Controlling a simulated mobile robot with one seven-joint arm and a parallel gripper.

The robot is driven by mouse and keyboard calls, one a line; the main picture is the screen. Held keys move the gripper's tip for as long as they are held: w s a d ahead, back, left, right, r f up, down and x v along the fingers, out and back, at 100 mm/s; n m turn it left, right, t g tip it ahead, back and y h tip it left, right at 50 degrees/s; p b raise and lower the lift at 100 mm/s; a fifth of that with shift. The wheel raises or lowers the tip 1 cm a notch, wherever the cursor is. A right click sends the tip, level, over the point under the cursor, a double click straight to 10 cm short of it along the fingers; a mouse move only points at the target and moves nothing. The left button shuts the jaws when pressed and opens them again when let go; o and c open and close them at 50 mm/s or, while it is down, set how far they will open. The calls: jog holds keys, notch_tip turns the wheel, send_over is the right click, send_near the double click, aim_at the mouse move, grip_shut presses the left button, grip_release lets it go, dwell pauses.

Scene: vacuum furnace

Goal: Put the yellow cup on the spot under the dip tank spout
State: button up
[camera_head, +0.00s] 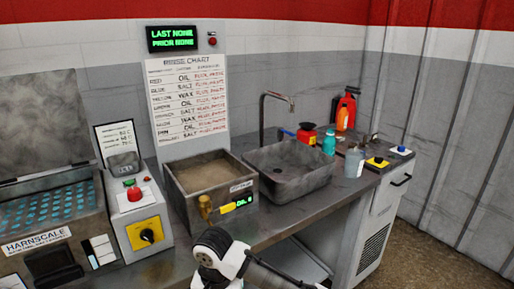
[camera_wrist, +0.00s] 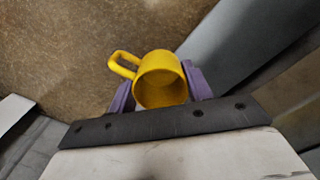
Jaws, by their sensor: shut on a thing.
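The yellow cup (camera_wrist: 160,80) is in the wrist view, its open mouth facing the camera and its handle to the left. My gripper (camera_wrist: 160,90) has purple fingers on both sides of the cup and is shut on it. The dip tank (camera_head: 188,192) stands on the bench in the head view, with a brass spout (camera_head: 205,207) low on its front and a small display beside it. The spot under the spout cannot be made out.
A sink (camera_head: 290,175) with a tall faucet (camera_head: 264,118) is right of the tank. The bench front (camera_head: 270,228) before the sink looks clear.

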jog(key=w+d+f, duration=0.1)
jog(key=d+f, duration=0.2)
jog(key=f, duration=0.6)
jog(key=w+d+f+n, duration=0.1)
jog(key=d+f, duration=0.2)
jog(key=f, duration=0.6)
jog(key=w+d+f, duration=0.1)
jog(key=d+f, duration=0.2)
jog(key=f, duration=0.6)
jog(key=shift+w+f, duration=0.35)
notch_tip(320, 180, down, 2)
jog(key=shift+s+a+b, duration=0.1)
jog(key=shift+a+b, duration=0.05)
jog(key=shift+b, duration=0.8)
